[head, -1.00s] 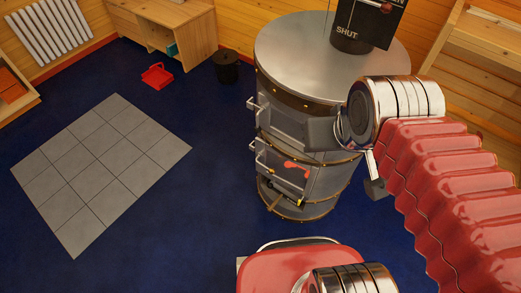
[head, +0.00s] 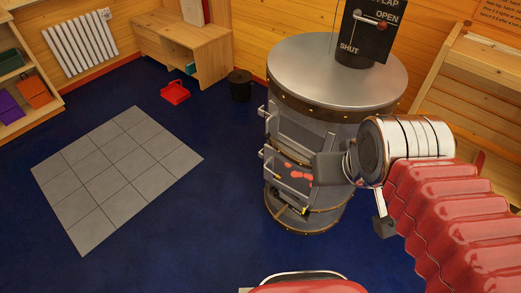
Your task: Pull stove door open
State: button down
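The stove (head: 300,108) is a grey metal cylinder with brass bands, standing right of centre in the head view. Its upper front door (head: 292,128) has a metal handle (head: 262,111) at its left edge and looks shut. Below it, a glazed door (head: 288,178) shows red glowing patches and has its own handle (head: 264,158) at the left; it also looks shut. My gripper (head: 354,198) is in front of the stove's right side, right of both handles. Its two grey fingers are wide apart with nothing seen between them. One finger overlaps the stove; contact cannot be told.
A stovepipe sign (head: 368,32) marked OPEN and SHUT stands on the stove top. A black bin (head: 240,87) and red dustpan (head: 175,92) lie behind left. Grey floor tiles (head: 118,178) and blue floor are clear at left. A wooden shelf (head: 470,80) stands at right.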

aim_at(296, 180)
jog(key=u, duration=1.6)
jog(key=i, duration=1.25)
jog(key=z, duration=0.4)
